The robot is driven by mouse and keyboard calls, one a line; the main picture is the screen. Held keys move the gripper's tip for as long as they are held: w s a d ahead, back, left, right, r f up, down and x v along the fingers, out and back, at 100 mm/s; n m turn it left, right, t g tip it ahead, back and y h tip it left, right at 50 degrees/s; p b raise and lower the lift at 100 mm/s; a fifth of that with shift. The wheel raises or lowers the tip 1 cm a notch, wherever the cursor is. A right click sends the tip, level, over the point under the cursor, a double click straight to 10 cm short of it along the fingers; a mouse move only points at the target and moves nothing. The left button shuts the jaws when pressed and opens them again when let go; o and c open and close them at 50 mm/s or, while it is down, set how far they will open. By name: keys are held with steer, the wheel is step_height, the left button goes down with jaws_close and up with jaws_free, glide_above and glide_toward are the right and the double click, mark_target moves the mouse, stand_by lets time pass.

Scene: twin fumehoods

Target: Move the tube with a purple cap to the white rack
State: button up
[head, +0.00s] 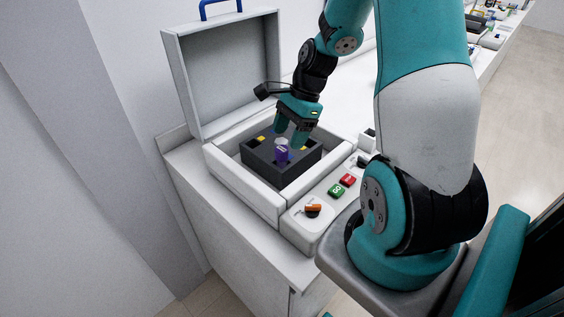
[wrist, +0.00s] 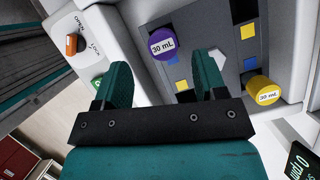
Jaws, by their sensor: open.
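The tube with a purple cap (head: 282,153) stands in a dark grey block (head: 262,168) inside a white open-lidded machine. In the wrist view its purple cap (wrist: 163,43), marked 30 mL, lies just beyond and between my fingertips, nearer the left one. My gripper (head: 291,134) is above the block, pointing down, close to the purple-capped tube. The fingers (wrist: 163,76) are apart with nothing held between them. I cannot identify a white rack in either view.
A yellow cap (wrist: 262,90) marked 30 mL sits in the block, right of my fingers in the wrist view. The machine's raised lid (head: 228,75) stands behind. Its front panel has an orange knob (head: 313,209), a green button (head: 336,190) and a red button (head: 348,179).

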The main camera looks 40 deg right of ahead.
mark_target(282, 149)
steer(key=shift+p+x, duration=0.85)
steer(key=shift+x, duration=1.8)
steer(key=shift+w, duration=0.15)
steer(key=c, duration=1)
